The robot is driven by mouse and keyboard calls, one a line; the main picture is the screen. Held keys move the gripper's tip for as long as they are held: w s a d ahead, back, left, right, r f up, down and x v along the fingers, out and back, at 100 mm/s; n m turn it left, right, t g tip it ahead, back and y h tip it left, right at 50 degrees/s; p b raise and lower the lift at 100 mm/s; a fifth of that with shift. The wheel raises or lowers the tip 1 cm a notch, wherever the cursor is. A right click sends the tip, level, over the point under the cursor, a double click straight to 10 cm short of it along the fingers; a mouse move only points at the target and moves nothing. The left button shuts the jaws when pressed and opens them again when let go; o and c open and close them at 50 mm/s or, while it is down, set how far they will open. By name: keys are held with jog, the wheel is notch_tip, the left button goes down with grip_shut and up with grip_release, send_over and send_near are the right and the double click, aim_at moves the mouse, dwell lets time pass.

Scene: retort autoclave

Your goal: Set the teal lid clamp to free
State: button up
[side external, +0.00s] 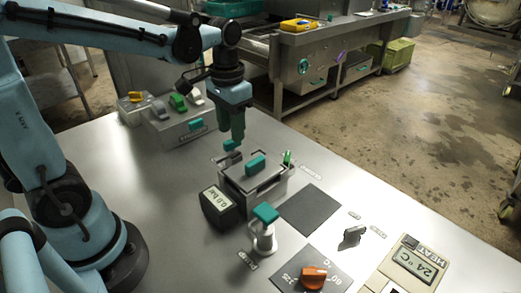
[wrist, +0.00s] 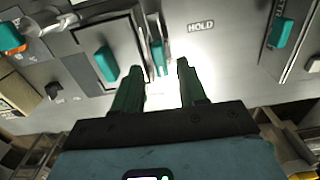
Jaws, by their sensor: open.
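The small teal lid clamp (side external: 232,145) stands at the back left of the grey lidded box (side external: 262,203), just below my gripper (side external: 237,139). In the wrist view the clamp (wrist: 158,56) shows as a short teal lever between my open fingertips (wrist: 158,67). I cannot tell if either finger touches it. A HOLD label (wrist: 201,26) lies to its right; I see no readable FREE label. The lid's larger teal handle (side external: 255,165) also shows in the wrist view (wrist: 107,64), just left of my left finger.
A pressure display (side external: 217,206) and a teal-topped pump handle (side external: 265,213) stand before the box. A green piece (side external: 287,157) is at its right. A switch box (side external: 181,127) with another teal handle is behind. An orange knob (side external: 313,276) and HEAT panel (side external: 414,263) are front right.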

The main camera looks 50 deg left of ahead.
notch_tip(320, 180, up, 9)
jog(key=shift+r, duration=0.2)
dwell(0.3)
jog(key=s+d+f+t, duration=0.2)
jog(key=s+f+t, duration=0.2)
jog(key=f+t, duration=0.3)
jog(key=shift+s+d+f, duration=0.25)
jog(key=shift+d+f, duration=0.15)
jog(key=shift+f, duration=0.45)
dwell(0.6)
